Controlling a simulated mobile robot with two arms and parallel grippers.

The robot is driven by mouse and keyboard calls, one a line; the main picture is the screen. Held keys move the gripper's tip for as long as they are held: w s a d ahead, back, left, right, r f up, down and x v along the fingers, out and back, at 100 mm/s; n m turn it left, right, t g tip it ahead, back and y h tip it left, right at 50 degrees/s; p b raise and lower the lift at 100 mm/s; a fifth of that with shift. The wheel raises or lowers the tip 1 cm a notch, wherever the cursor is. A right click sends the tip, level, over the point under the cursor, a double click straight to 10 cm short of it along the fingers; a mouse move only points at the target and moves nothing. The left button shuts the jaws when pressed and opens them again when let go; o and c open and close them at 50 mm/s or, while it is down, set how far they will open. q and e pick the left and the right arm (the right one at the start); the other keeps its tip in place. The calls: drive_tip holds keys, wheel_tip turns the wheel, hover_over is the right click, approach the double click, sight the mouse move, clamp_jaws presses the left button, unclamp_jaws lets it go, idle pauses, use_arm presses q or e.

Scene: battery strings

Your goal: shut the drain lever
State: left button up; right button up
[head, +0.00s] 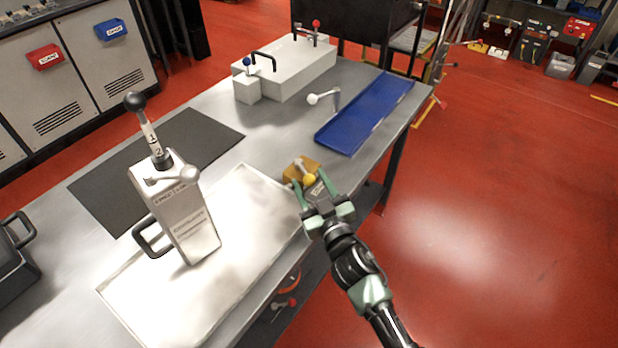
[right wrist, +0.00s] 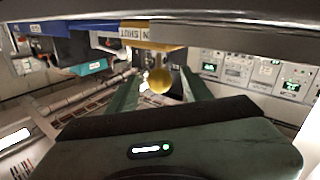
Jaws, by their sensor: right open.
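A small brass-coloured block (head: 293,168) sits at the table's near right edge. It carries a short lever with a yellow ball knob (head: 309,180). My right gripper (head: 310,183) is open, its green fingers on either side of the yellow knob. In the right wrist view the yellow knob (right wrist: 159,80) shows between the two fingers; I cannot tell whether either finger touches it. A label strip (right wrist: 140,34) reading "SHUT" shows above it in that view. My left gripper is not in view.
A grey box with a black-knobbed lever (head: 185,215) stands in a pale tray (head: 262,180). A blue tray (head: 370,110), a white-knobbed lever (head: 325,97), a dark mat (head: 205,135) and a pale housing (head: 295,70) are farther back. Open red floor lies right of the table.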

drive_tip(key=shift+w+a, duration=0.25)
drive_tip(key=shift+w, duration=0.4)
clamp_jaws()
idle(1.0)
